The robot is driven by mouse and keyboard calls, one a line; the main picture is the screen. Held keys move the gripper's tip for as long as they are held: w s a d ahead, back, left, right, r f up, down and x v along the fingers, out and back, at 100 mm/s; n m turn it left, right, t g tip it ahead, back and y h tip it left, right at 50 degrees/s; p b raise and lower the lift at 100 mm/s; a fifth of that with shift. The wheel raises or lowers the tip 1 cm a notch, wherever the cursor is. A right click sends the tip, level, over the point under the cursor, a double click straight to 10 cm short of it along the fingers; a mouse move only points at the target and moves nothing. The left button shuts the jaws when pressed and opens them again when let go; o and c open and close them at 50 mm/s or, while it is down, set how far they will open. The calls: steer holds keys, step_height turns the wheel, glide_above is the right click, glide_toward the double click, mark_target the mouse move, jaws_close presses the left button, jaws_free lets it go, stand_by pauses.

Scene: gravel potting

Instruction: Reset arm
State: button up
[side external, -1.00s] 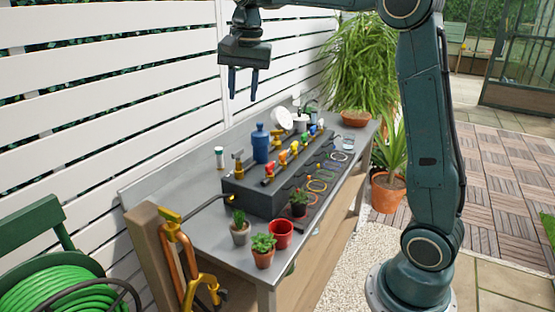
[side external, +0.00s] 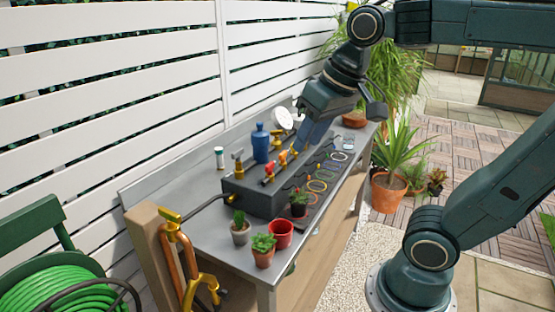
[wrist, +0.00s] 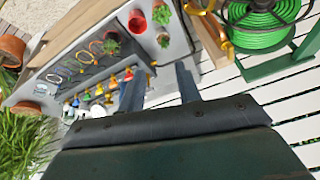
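My gripper (side external: 310,138) hangs tilted over the far half of the grey bench (side external: 208,205), above the dark box with the row of coloured taps (side external: 282,160). In the side view its fingers overlap and hide some of the taps. The wrist view shows my gripper (wrist: 160,72) with two fingers apart and nothing between them. The taps (wrist: 100,90) lie left of the fingers in that view. I cannot tell how far the fingertips are from the taps.
A blue bottle (side external: 261,143) stands behind the box. A red pot (side external: 281,234), a potted succulent (side external: 263,250) and a potted cactus (side external: 240,228) stand at the near end. A white slatted fence (side external: 120,100) runs behind. A green hose reel (side external: 60,285) is at the left.

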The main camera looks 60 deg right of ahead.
steer(key=s+a+f+n, duration=0.1)
steer(key=s+f+n, duration=0.2)
steer(key=s+f, duration=0.1)
steer(key=shift+s+f+t, duration=0.35)
steer(key=shift+s+t, duration=0.05)
steer(key=shift+s, duration=0.45)
steer(key=shift+a, duration=0.1)
stand_by(0.3)
